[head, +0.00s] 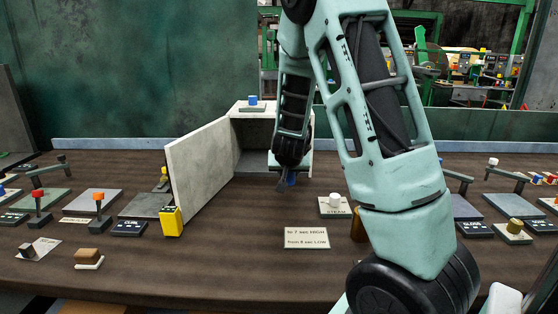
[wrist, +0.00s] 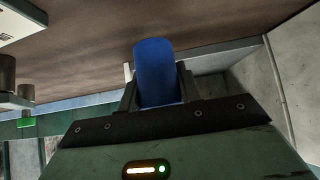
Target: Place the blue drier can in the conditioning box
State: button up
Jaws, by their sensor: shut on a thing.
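The conditioning box (head: 235,113) is pale grey and open at the front. Its door (head: 203,170) is swung out to the left. My arm hides the box's right side. I cannot tell whether the can is inside the opening or in front of it.
A blue knob (head: 252,99) on a small plate sits on the box top. A yellow block (head: 172,221) stands at the door's free edge. A STEAM plate with a white knob (head: 334,200) and a printed card (head: 306,238) lie to the right. Table is bare before the opening.

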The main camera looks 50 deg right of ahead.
jog(key=w+d, duration=0.2)
jog(key=d, duration=0.1)
jog(key=w+d+p, duration=0.1)
jog(key=w+d, duration=0.5)
jog(key=shift+d+r, duration=0.1)
jog(key=shift+d, duration=0.1)
jog(key=w+d, duration=0.1)
jog(key=w+d+p, duration=0.1)
jog(key=d, duration=0.1)
jog(key=shift+w+d, duration=0.15)
jog(key=shift+w, duration=0.2)
jog(key=shift+f, duration=0.8)
jog(key=shift+f, duration=0.15)
jog(key=o, duration=1.1)
